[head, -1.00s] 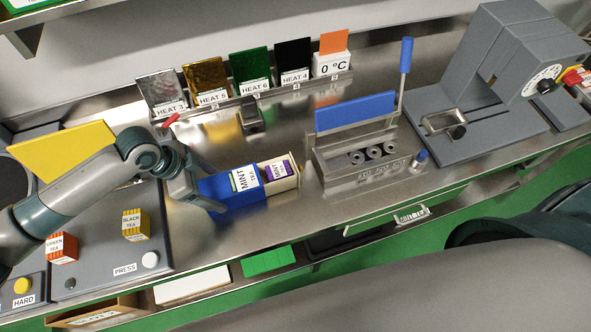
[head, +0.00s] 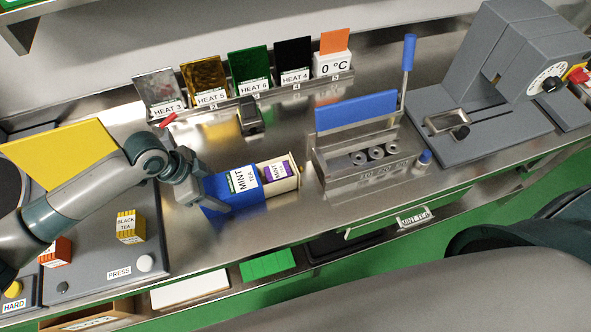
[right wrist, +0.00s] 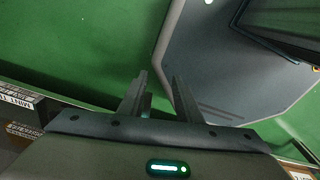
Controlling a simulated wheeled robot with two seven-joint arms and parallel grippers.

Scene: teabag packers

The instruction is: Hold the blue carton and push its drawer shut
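The blue carton (head: 234,195), labelled MINT TEA, lies on the steel bench in the head view. Its cream drawer (head: 287,183) sticks out of the right end, and a purple mint packet (head: 277,171) shows in it. My left gripper (head: 214,187) is at the carton's left end, with its fingers spread along the carton's two long sides. Whether the fingers touch the carton is hard to tell, and the left end is partly hidden. My right gripper (right wrist: 158,92) is open and empty in the right wrist view, over green floor; it does not show in the head view.
A grey fixture (head: 362,160) with a blue flap stands just right of the drawer, with a narrow gap between. A rack of heat cards (head: 240,105) stands behind. Bare bench lies before the carton.

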